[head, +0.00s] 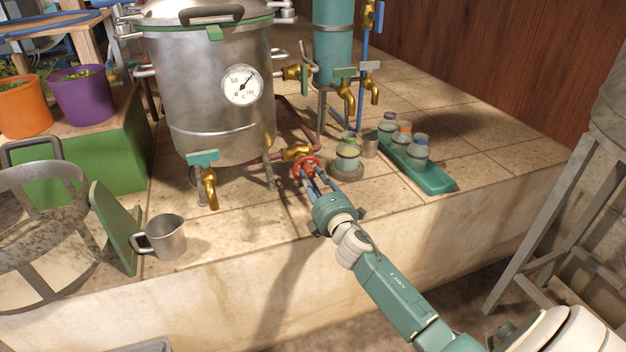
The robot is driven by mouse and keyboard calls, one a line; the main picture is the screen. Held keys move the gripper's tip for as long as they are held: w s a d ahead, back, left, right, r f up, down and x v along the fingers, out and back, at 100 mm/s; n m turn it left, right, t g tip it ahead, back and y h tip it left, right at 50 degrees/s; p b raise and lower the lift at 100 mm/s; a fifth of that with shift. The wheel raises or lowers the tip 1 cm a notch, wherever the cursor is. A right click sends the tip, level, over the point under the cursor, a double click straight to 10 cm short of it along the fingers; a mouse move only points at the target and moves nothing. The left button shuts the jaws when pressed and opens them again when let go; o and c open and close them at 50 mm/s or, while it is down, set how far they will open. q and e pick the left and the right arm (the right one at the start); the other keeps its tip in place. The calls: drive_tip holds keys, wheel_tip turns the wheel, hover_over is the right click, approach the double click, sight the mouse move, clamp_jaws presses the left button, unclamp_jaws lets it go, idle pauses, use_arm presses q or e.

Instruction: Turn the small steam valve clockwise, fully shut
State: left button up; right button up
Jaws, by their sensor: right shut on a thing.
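The small steam valve has a red round handwheel (304,165) on a brass body (294,153), low at the right of the steel still pot (215,95). My right gripper (312,174) reaches in from the lower right and is shut on the red handwheel. Its fingers hide part of the wheel's near side. How far the valve is turned cannot be told. My left gripper is not in view.
A jar (347,158) stands just right of my right gripper. A green tray (430,180) with several small bottles lies further right. A brass tap (208,185) and a steel mug (165,237) are at left. The counter's front right is clear.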

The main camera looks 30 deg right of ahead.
drive_tip(key=m+p, duration=0.1)
drive_tip(key=m, duration=0.3)
drive_tip(key=shift+a+f+m, duration=0.1)
drive_tip(key=shift+m, duration=0.2)
drive_tip(key=m+p, duration=0.2)
drive_tip(key=m, duration=0.3)
use_arm(q)
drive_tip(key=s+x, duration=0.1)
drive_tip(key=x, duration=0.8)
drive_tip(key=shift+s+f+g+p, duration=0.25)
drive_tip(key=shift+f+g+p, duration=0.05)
drive_tip(key=shift+p, duration=0.15)
use_arm(e)
drive_tip(key=shift+m, duration=0.6)
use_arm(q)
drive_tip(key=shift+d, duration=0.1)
use_arm(e)
drive_tip(key=o, duration=1.2)
drive_tip(key=shift+c, duration=0.2)
drive_tip(key=v, duration=1.2)
